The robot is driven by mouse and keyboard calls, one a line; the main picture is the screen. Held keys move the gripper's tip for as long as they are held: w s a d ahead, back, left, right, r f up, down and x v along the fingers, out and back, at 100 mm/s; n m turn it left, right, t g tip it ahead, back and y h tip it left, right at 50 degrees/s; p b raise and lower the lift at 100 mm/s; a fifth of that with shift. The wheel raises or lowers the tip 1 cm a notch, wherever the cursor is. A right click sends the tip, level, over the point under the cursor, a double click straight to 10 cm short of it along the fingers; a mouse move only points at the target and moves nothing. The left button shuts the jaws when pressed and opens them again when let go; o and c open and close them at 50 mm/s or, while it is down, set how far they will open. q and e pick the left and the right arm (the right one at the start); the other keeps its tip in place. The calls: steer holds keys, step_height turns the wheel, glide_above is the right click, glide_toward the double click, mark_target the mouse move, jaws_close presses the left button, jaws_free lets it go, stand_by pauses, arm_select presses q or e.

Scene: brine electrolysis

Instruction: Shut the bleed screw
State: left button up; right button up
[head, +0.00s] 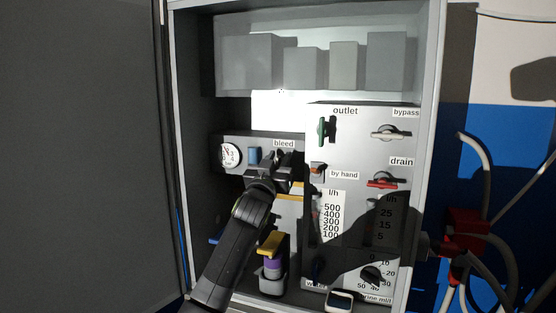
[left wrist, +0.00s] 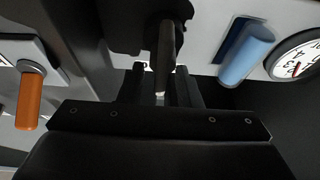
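The bleed label (head: 284,144) is on the grey block inside the cabinet, right of the blue knob (head: 254,156). My left gripper (head: 282,168) is just below the label and hides most of what lies there. In the left wrist view a dark upright bar, which looks like the bleed screw's handle (left wrist: 166,55), stands between the two fingers of my left gripper (left wrist: 160,85). The fingers look apart, with narrow gaps beside the bar; contact is hard to judge. The blue knob also shows right of the fingers in the left wrist view (left wrist: 246,52). My right gripper is out of view.
A round gauge (head: 230,154) sits left of the blue knob. An orange handle (left wrist: 30,98) is left of the fingers in the wrist view. The valve panel (head: 360,150) stands close right of my gripper. The dark cabinet door (head: 80,150) is open at left.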

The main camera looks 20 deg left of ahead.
arm_select(q)
jaws_close()
